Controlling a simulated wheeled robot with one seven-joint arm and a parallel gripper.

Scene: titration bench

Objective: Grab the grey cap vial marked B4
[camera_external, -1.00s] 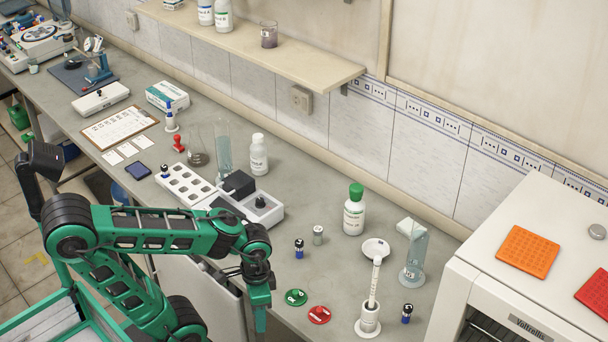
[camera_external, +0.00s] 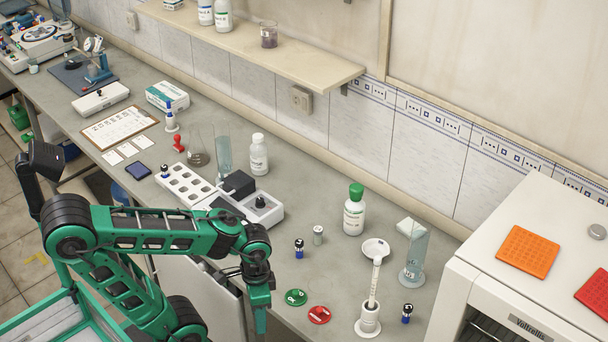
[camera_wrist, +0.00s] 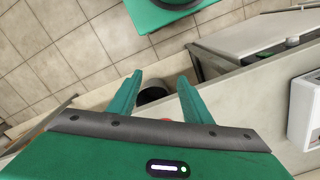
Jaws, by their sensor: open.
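A small vial with a grey cap (camera_external: 318,234) stands upright on the bench, right of the rack; its marking is too small to read. A blue-capped vial (camera_external: 299,248) stands just left of and nearer than it. My gripper (camera_external: 260,318) hangs at the bench's front edge, left of and apart from the grey-capped vial. In the wrist view my gripper (camera_wrist: 158,95) is open with nothing between its fingers. The wrist view shows floor and the bench front, with no vials.
A white rack (camera_external: 187,186) and a device with a black block (camera_external: 263,209) stand left of the vials. A green-capped bottle (camera_external: 354,211), a white dish (camera_external: 376,247) and a glass cylinder (camera_external: 415,258) stand to the right.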

